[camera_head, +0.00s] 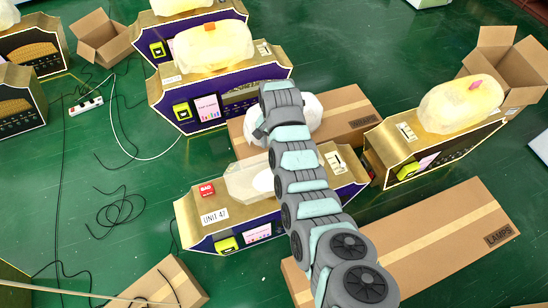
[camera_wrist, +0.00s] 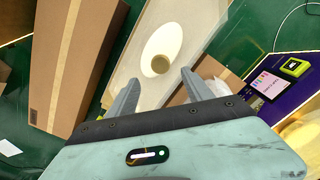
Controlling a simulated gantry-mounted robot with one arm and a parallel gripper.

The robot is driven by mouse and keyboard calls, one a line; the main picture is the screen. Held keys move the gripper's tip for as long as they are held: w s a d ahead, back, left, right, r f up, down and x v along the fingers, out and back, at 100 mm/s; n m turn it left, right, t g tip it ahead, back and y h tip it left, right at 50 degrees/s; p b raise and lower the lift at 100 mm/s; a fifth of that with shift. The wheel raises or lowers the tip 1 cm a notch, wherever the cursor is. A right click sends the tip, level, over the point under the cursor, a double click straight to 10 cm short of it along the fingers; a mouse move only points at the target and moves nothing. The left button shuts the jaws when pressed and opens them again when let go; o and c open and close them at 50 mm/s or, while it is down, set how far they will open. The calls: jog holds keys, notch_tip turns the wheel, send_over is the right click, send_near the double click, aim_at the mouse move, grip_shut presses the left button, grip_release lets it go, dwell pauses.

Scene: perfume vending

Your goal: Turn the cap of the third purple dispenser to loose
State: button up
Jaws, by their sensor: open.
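Purple-and-gold dispensers stand in a row: one at the top edge (camera_head: 205,14), one below it (camera_head: 168,93) and one labelled UNIT 47 (camera_head: 214,217). UNIT 47 has a pale translucent tank (camera_head: 240,178) with a white oval on it, partly hidden by my arm. In the wrist view, a white oval with a tan round spot (camera_wrist: 160,64) lies on a pale surface ahead of my fingers. I cannot tell whether the spot is the cap. My gripper (camera_wrist: 158,88) is open, with nothing between its fingers. My arm hides the fingers in the head view.
A taped cardboard box (camera_head: 352,112) lies behind UNIT 47 and a long one (camera_head: 440,240) lies in front. A gold dispenser (camera_head: 400,172) stands at the right. Open boxes (camera_head: 103,38) and loose cables (camera_head: 120,207) lie on the green floor.

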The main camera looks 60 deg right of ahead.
jog(key=shift+f+b, duration=1.1)
jog(key=shift+f, duration=3.25)
grip_shut()
